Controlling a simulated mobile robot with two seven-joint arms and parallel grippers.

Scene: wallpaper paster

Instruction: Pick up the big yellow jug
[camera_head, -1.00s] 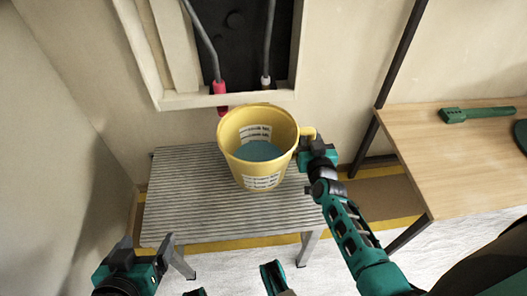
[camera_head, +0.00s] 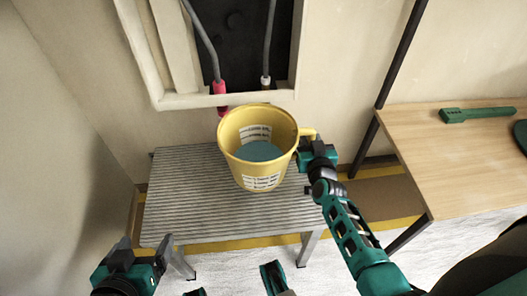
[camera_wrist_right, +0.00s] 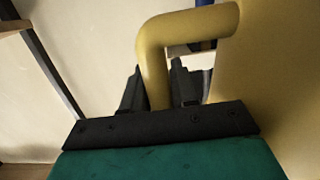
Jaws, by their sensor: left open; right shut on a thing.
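The big yellow jug (camera_head: 236,160) is at the slatted grey bench, upright, with white labels and a blue-grey surface inside. I cannot tell whether its base touches the bench. Its handle (camera_wrist_right: 155,60) sticks out to the right. My right gripper (camera_wrist_right: 160,90) is shut on the handle, with one dark finger on each side of it. In the head view the right gripper (camera_head: 307,150) is at the jug's right side, partly hidden. My left gripper (camera_head: 147,245) is open and empty at the lower left, apart from the jug.
The slatted bench (camera_head: 180,195) has bare room left of the jug. A wooden table (camera_head: 450,165) with a green tool (camera_head: 477,115) stands at the right, near a dark post.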

